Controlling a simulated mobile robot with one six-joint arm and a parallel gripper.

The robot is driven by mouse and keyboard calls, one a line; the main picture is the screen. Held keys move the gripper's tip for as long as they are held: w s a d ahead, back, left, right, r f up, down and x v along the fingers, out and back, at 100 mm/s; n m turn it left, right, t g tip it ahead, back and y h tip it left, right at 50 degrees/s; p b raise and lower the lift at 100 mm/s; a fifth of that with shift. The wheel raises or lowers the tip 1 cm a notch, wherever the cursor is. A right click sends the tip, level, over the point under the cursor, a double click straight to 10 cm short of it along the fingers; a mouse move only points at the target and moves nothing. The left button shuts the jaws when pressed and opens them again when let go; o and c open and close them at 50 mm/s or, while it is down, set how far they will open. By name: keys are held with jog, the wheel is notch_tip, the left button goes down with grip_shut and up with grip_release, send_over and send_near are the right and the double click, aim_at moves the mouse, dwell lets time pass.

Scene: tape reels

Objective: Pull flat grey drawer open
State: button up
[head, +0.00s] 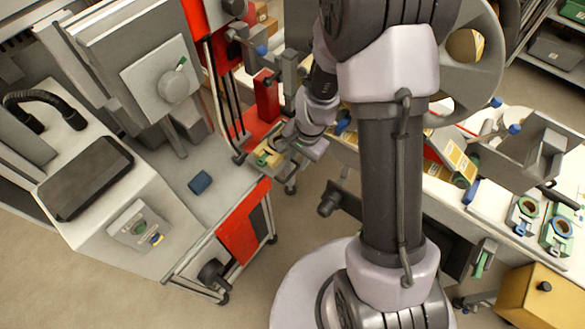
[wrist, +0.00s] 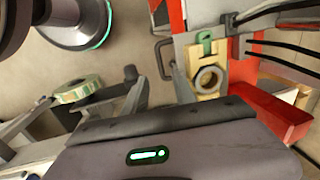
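My gripper (head: 292,148) is low at the right end of the grey machine bench, close beside a red upright. In the wrist view its dark housing (wrist: 190,155) with a green light fills the bottom. Its fingers are not clearly visible, so I cannot tell whether they are open or shut. Just past the housing is a cream block (wrist: 194,62) with a grey ring and a green tab. A dark bent handle (wrist: 162,60) stands to its left. I cannot make out for certain which part is the flat grey drawer.
A grey bench (head: 175,215) with a dark blue block (head: 200,182) is at left. A red panel (head: 243,222) hangs on its front. A white table (head: 455,200) with reels and boxes is at right. Floor shows between them.

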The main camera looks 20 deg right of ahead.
aim_at(292, 173)
jog(key=f+b, duration=0.1)
jog(key=f, duration=0.1)
jog(key=f+b, duration=0.1)
jog(key=f, duration=0.2)
jog(key=w+a+f+b, duration=0.1)
jog(key=f, duration=0.2)
jog(key=shift+w+b, duration=0.1)
jog(key=shift+b, duration=0.2)
jog(key=shift+c, duration=0.4)
grip_shut()
dwell(0.5)
